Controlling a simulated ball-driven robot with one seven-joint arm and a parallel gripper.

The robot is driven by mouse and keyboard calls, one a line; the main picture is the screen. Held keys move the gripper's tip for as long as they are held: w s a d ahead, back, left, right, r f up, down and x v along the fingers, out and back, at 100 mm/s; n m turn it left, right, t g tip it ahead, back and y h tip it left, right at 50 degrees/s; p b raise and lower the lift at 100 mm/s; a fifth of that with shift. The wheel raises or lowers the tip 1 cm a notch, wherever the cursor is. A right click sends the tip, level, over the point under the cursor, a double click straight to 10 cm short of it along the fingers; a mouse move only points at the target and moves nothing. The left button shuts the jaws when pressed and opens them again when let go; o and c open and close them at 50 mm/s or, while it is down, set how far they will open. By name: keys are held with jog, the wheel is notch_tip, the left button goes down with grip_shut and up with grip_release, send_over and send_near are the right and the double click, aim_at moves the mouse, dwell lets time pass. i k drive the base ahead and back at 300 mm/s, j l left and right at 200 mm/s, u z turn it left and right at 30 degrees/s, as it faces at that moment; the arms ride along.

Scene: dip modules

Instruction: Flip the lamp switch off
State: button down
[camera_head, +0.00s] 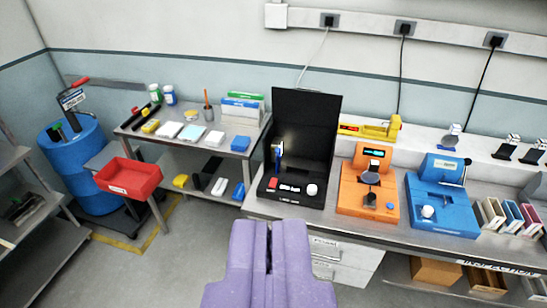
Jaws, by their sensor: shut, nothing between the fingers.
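A black station (307,141) with a tall back panel stands at the left end of the long bench. A small lit lamp (279,147) on a post glows against its panel. On its base are a red block (272,184), a small pale-marked part (290,188) and a white knob (311,190). I cannot tell which of these is the lamp switch. My gripper (269,226) is purple, shut and empty. It shows at the bottom middle, in front of the bench and apart from the station.
An orange station (352,198) and a blue station (452,213) stand to the right on the bench (335,218). A side table (236,150) with small items, a red bin (128,177) and a blue drum (83,150) are at left. The floor between is clear.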

aim_at(274, 181)
jog(key=i+l, duration=0.1)
jog(key=i, duration=1)
jog(key=i+l+u, duration=0.1)
jog(key=i, duration=1)
